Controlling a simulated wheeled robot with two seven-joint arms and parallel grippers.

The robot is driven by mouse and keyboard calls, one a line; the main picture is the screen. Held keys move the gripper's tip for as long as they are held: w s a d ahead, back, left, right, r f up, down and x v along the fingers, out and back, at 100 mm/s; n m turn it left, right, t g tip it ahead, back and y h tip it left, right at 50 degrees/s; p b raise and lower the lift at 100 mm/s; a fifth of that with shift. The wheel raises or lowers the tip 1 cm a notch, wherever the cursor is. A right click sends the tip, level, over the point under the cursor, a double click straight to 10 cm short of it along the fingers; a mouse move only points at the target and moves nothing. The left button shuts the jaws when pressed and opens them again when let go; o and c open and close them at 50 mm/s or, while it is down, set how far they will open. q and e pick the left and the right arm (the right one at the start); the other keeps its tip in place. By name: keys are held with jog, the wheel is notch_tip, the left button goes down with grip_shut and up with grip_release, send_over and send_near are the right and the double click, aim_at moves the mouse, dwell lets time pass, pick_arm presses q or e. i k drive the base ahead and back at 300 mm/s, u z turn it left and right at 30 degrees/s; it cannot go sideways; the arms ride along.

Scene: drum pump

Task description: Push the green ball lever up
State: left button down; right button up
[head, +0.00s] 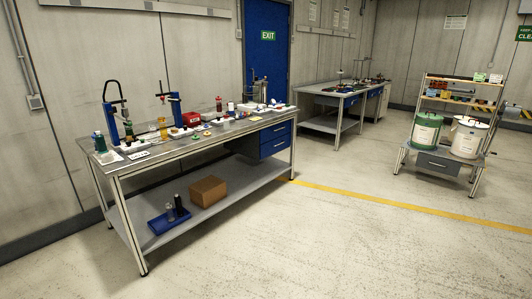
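I cannot make out a green ball lever in the head view; it is hidden or too small to tell. Two drums stand side by side on a low grey stand at the right: a drum with a green top (425,133) and a white drum (465,140). Small parts on top of them are too small to tell apart. Neither of my grippers is in view.
A long workbench (205,143) with tools and bottles on top stands at the left, with a cardboard box (208,191) and blue tray (168,220) on its lower shelf. Another bench (325,101) stands behind. The floor (350,245) in front is clear.

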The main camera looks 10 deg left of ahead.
aim_at(130, 124)
jog(key=i, duration=0.5)
jog(key=u, duration=1.7)
jog(key=i, duration=2.35)
jog(key=z, duration=1.6)
jog(key=i, duration=0.2)
